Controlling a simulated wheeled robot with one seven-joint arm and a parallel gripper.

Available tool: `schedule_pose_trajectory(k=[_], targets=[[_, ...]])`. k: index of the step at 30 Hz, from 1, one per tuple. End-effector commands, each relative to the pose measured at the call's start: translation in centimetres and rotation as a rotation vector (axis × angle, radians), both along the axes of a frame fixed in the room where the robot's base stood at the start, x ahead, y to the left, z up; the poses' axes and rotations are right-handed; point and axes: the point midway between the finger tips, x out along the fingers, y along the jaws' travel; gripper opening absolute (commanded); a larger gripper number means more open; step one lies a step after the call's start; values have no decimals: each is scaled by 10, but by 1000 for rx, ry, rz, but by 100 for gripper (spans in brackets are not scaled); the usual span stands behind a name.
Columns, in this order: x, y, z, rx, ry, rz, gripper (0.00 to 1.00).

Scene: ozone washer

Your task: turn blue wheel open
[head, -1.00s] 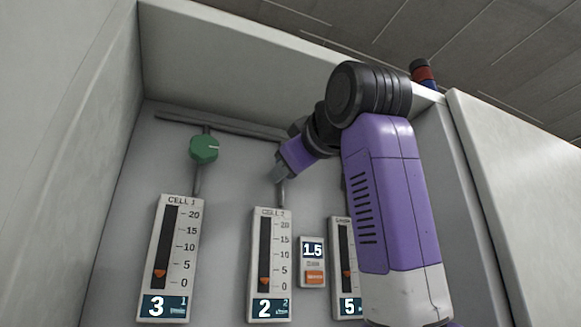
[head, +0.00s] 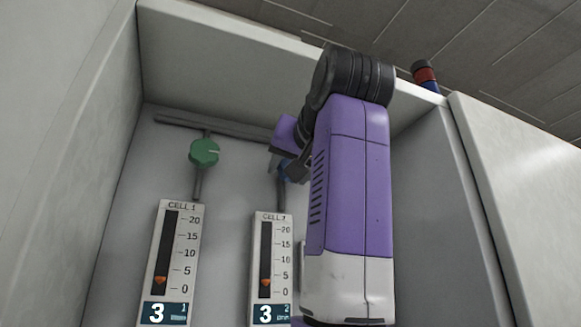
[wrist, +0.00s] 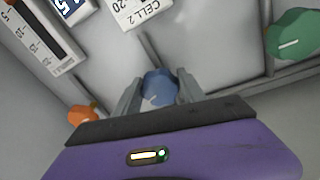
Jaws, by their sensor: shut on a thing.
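The blue wheel (wrist: 159,86) sits on the pipe of cell 2 and shows between my gripper's fingers in the wrist view. My gripper (wrist: 160,93) is shut on it, one finger on each side. A pale mark shows on the wheel's face. In the head view a small bit of the blue wheel (head: 284,171) shows beside my gripper (head: 280,163); my arm hides much of this area. The cell 2 gauge (head: 271,265) hangs below, its display reading 3 and its orange pointer low on the scale.
A green wheel (head: 204,152) is on the pipe to the left, above the cell 1 gauge (head: 170,262), which reads 3. An orange wheel (wrist: 82,115) is close on the other side in the wrist view. Cabinet walls and an overhead panel enclose the niche.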

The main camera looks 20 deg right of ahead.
Motion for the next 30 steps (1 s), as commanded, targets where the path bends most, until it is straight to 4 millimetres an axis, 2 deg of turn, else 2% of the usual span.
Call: schedule_pose_trajectory(k=[12, 30], targets=[[1, 0, -3, 279, 10, -3, 7], [1, 0, -3, 365, 9, -4, 7]])
